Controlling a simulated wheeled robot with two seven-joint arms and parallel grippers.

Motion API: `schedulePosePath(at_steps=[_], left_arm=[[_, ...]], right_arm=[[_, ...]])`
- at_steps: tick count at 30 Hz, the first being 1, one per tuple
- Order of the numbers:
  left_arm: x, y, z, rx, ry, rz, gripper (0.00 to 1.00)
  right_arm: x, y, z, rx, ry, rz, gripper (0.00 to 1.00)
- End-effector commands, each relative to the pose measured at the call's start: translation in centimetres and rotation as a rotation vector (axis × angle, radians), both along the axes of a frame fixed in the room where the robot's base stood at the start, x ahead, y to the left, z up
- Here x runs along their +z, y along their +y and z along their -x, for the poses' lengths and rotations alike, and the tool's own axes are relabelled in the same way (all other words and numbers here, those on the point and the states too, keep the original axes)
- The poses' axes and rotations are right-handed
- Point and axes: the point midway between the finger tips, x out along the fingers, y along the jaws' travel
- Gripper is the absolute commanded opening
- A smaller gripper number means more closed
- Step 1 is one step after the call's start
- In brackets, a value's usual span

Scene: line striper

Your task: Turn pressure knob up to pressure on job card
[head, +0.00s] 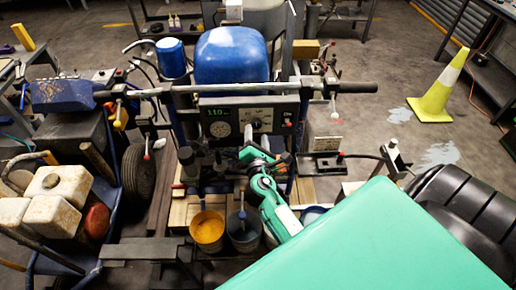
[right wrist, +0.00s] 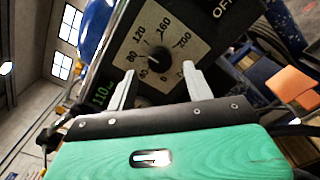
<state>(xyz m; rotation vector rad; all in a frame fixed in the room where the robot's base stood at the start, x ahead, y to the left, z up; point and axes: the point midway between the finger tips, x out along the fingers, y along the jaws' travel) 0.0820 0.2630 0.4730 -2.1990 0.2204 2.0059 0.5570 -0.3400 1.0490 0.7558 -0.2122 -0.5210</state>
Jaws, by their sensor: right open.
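The pressure knob (right wrist: 158,58) is black and sits on a pale dial plate (right wrist: 178,36) marked from about 40 to 200. It also shows on the dark control panel in the head view (head: 256,124). The green display (head: 217,113) reads 110. My right gripper (right wrist: 159,69) is open, its two fingers on either side of the knob in the picture. I cannot tell whether they touch it. In the head view my right gripper (head: 252,156) is just below the panel. My left gripper is out of view.
A round gauge (head: 221,130) is beside the knob. A long handlebar (head: 330,88) runs above the panel. Below my right arm stand a yellow paint bucket (head: 207,232) and a dark bucket (head: 243,238). A yellow cone (head: 437,92) stands on open floor at right.

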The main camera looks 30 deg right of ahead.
Motion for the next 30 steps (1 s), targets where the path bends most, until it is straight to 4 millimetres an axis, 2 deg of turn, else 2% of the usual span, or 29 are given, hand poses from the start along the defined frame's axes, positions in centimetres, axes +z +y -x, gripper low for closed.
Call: schedulePosePath(at_steps=[1, 9, 15, 21, 30], left_arm=[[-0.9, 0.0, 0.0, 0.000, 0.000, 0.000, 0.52], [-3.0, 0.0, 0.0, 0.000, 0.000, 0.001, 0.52], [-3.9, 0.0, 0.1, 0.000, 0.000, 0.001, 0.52], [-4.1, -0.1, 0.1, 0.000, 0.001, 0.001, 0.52], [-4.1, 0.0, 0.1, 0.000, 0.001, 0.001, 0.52]], right_arm=[[-0.6, 0.6, 1.1, 0.000, 0.002, -0.002, 0.52], [-0.5, 3.6, 6.0, -0.001, 0.002, -0.002, 0.52], [-0.3, 5.0, 8.3, -0.002, 0.001, -0.002, 0.52], [-0.1, 5.5, 9.0, -0.001, 0.001, -0.002, 0.52], [0.0, 5.5, 9.0, -0.001, 0.001, 0.000, 0.52]])
